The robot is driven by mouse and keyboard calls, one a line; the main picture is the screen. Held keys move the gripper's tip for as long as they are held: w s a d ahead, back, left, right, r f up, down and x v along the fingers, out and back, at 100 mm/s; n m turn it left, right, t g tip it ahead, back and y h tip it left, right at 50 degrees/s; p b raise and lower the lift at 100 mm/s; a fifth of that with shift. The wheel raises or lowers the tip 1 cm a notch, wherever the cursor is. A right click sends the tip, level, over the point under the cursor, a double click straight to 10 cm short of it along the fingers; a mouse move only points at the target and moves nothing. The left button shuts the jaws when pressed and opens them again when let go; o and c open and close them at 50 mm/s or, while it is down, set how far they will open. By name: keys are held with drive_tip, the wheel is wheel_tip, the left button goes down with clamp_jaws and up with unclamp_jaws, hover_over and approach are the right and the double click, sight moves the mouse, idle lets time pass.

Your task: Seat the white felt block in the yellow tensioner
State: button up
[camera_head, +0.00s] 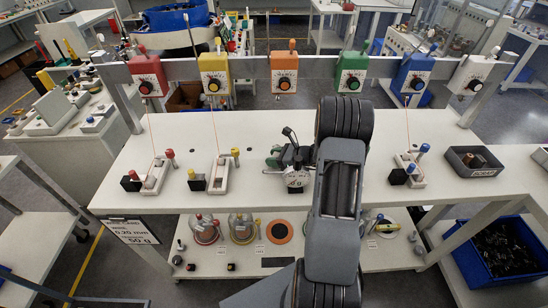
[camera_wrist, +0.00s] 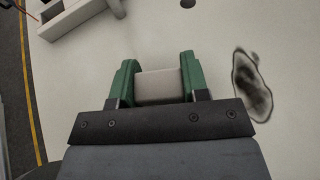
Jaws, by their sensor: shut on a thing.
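My gripper (camera_wrist: 159,78) has green fingers and is shut on the white felt block (camera_wrist: 158,88), which shows as a pale block between them in the wrist view. The yellow tensioner (camera_head: 214,81) is a yellow box with a dial on the rail behind the table. A thin thread runs from it down to a white holder (camera_head: 219,176) with yellow knobs. Its inside cannot be seen.
Red (camera_head: 147,76), orange (camera_head: 284,75), green (camera_head: 352,74), blue (camera_head: 411,76) and white tensioners share the rail. A red-knobbed holder (camera_head: 155,176) stands left and a blue-knobbed one (camera_head: 409,170) right. A dark tray (camera_head: 484,174) sits far right.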

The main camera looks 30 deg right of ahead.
drive_tip(key=shift+f, duration=0.2)
drive_tip(key=o, duration=0.9)
